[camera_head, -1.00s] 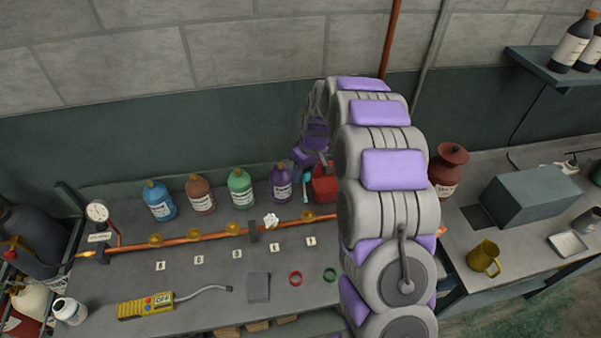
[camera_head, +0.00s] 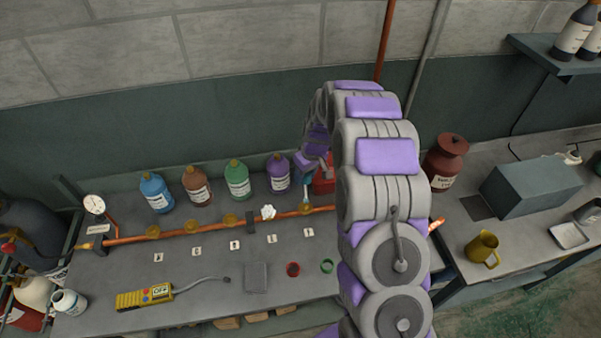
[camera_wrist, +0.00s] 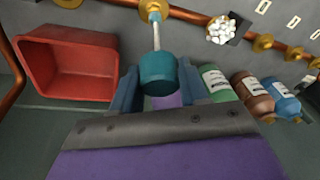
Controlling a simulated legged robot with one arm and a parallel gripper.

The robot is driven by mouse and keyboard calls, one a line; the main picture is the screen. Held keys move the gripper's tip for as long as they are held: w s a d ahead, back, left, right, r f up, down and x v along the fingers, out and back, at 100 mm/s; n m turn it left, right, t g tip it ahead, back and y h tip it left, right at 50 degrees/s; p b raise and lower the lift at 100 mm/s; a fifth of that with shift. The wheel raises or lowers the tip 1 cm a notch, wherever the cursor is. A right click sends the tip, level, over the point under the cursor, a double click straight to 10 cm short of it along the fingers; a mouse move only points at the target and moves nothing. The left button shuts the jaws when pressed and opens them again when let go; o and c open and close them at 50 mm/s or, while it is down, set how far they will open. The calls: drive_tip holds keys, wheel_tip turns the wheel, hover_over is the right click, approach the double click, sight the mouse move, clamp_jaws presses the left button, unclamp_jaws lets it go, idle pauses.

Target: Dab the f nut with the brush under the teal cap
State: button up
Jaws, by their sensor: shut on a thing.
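My gripper (camera_wrist: 158,88) is shut on the teal cap (camera_wrist: 158,72), which also shows small in the head view (camera_head: 307,179). A pale brush stem (camera_wrist: 156,36) runs from the cap to a brass nut (camera_wrist: 152,10) on the copper pipe. The brush tip is at that nut, overlapping it in the wrist view; I cannot tell whether it touches. In the head view this is the rightmost visible nut (camera_head: 304,208), above the rightmost label card (camera_head: 308,232). The card's letter is too small to read surely. My arm hides the pipe further right.
A red bin (camera_wrist: 70,68) is close beside my gripper. Purple (camera_head: 278,177), green (camera_head: 237,184), brown (camera_head: 196,190) and blue (camera_head: 157,197) bottles stand behind the pipe. White foam (camera_head: 268,212) covers a neighbouring spot on the pipe. A yellow detector (camera_head: 145,297) lies in front.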

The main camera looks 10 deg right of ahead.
drive_tip(key=shift+d, duration=0.45)
drive_tip(key=shift+a, duration=1)
drive_tip(key=shift+d+f, duration=0.25)
drive_tip(key=shift+d, duration=0.6)
drive_tip(key=shift+a+f, duration=0.2)
drive_tip(key=shift+a, duration=0.5)
drive_tip(key=shift+d+f, duration=0.1)
drive_tip(key=shift+d, duration=0.45)
drive_tip(key=shift+a+b, duration=0.3)
drive_tip(key=shift+a, duration=0.1)
drive_tip(key=shift+d+f, duration=0.1)
drive_tip(key=shift+d, duration=0.05)
